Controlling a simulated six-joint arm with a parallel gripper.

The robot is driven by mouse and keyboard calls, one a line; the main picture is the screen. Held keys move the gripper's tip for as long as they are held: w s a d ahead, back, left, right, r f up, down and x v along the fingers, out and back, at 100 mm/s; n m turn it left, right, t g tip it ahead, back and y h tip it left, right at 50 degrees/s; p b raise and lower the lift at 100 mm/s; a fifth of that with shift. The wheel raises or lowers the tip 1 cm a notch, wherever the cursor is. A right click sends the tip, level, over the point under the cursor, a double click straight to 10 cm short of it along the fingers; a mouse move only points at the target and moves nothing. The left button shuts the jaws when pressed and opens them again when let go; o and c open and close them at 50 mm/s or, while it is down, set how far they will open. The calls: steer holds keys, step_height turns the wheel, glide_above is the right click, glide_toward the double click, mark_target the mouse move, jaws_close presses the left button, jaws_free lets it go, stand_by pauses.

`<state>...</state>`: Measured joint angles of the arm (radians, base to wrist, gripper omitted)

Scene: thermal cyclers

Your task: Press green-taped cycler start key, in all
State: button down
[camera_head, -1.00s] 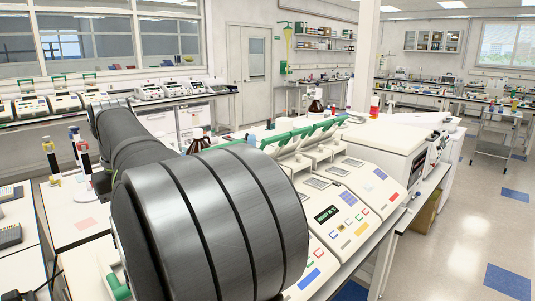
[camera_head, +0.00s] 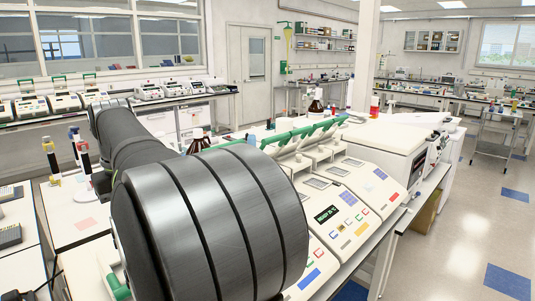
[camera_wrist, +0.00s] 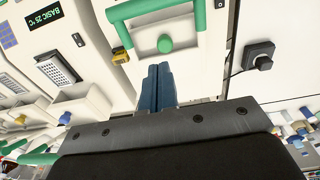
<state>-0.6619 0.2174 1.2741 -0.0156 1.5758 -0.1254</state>
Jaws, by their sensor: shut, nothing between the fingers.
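In the head view a row of cream cyclers stands on the bench. One cycler (camera_head: 335,222) shows a dark display (camera_head: 327,214), small coloured keys and a yellow strip (camera_head: 362,228). A nearer cycler, partly hidden by my arm, carries a blue strip (camera_head: 309,279). I cannot pick out green tape or a start key. In the wrist view my gripper (camera_wrist: 158,72) is shut and empty, with its blue fingertips just below a green knob (camera_wrist: 165,44) on a cream cycler with a green handle (camera_wrist: 199,16). I cannot tell whether they touch. My arm hides the gripper in the head view.
In the wrist view a cycler with a dark display (camera_wrist: 43,17) lies left, and a black socket-like part with a cable (camera_wrist: 258,55) lies right. In the head view pipettes (camera_head: 52,160) stand left and brown bottles (camera_head: 315,107) stand behind the cyclers.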

stand_by(0.5)
steer(key=s+d+f+n+h, duration=0.3)
steer(key=s+d+f+n, duration=0.2)
steer(key=s+f+n, duration=0.3)
steer(key=s+d+f+n+t+h, duration=0.1)
steer(key=s+d+f+n+h, duration=0.2)
steer(key=s+d+f+n, duration=0.2)
steer(key=s+f+n, duration=0.3)
steer(key=s+f, duration=0.2)
steer(key=shift+s+d+f+t, duration=0.25)
steer(key=shift+d+f+t, duration=0.05)
steer(key=shift+d, duration=0.1)
steer(key=shift+f, duration=0.1)
steer(key=shift+w+a+f, duration=0.45)
steer(key=shift+f, duration=0.85)
steer(key=shift+w+a+f, duration=0.4)
steer(key=shift+a+f, duration=0.05)
steer(key=shift+f, duration=0.85)
steer(key=shift+w+a+f, duration=0.45)
steer(key=shift+f, duration=0.85)
steer(key=shift+w+a+f, duration=0.1)
steer(key=shift+f, duration=0.25)
